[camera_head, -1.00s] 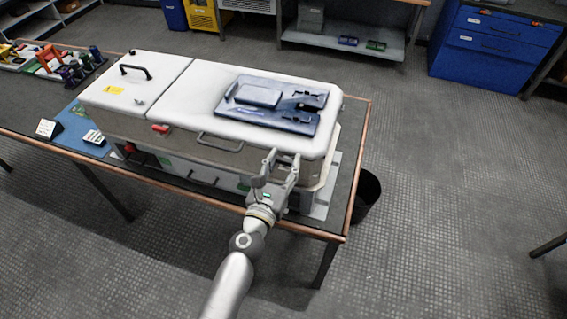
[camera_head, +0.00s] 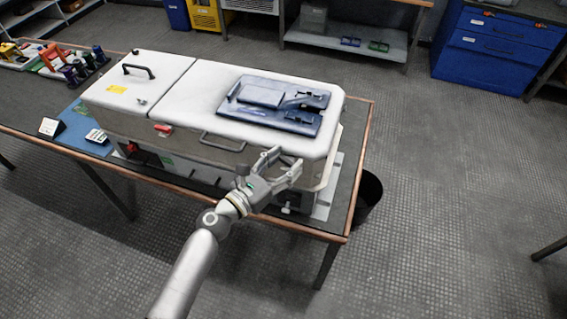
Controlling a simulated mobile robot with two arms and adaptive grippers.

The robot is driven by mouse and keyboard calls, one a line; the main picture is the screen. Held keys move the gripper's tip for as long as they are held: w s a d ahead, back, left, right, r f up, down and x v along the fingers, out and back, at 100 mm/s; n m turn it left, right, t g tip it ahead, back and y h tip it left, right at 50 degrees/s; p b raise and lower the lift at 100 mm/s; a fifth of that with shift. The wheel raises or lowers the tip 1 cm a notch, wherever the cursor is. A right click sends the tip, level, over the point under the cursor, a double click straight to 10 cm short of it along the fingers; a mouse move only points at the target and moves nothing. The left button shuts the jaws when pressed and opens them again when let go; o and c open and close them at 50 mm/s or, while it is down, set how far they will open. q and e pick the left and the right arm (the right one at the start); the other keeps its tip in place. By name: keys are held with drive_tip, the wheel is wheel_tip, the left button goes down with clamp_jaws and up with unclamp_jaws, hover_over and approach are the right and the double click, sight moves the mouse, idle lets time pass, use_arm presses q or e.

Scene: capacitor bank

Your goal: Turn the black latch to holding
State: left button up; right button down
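The capacitor bank (camera_head: 180,130) is a long grey box with white lids on a dark workbench. A black handle (camera_head: 138,71) stands on its left lid, and a small fitting (camera_head: 141,100) sits near that lid's front edge. A dark loop handle (camera_head: 222,142) and a red clasp (camera_head: 163,129) are on the front side. I cannot tell which part is the black latch; it may be hidden behind my arm. My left gripper (camera_head: 286,161) is open and empty in front of the box's right front side, fingers pointing right and away. My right gripper is not in view.
A blue tray (camera_head: 246,112) with dark parts lies on the right lid. A black bin (camera_head: 369,196) stands right of the bench.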

use_arm(q)
drive_tip(key=shift+o, duration=0.6)
drive_tip(key=shift+s+a, duration=0.1)
drive_tip(key=shift+s, duration=0.05)
drive_tip(key=v, duration=1.1)
drive_tip(key=shift+s+a, duration=0.25)
drive_tip(key=shift+a, duration=0.05)
